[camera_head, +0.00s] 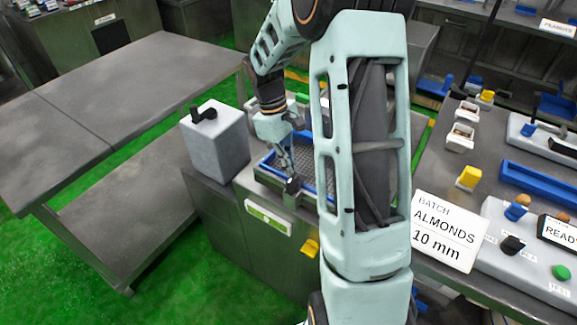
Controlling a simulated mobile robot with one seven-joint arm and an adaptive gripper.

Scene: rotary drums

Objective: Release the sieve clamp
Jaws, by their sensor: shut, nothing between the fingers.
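The sieve (265,166) is a blue-framed tray with a dark mesh, set in a grey metal unit left of the picture's middle. My arm hides much of its right side. A small dark metal piece (293,187), which looks like the sieve clamp, stands at the sieve's front edge. My gripper (289,170) points down over the sieve's front, close to this piece. It is shut and empty. I cannot tell whether its fingertips touch the clamp.
A grey box (215,145) with a black handle (204,114) stands left of the sieve. A batch sign (446,232) reads almonds, 10 mm. A control panel (530,250) with coloured knobs is at the right. A bare metal table (120,90) fills the left.

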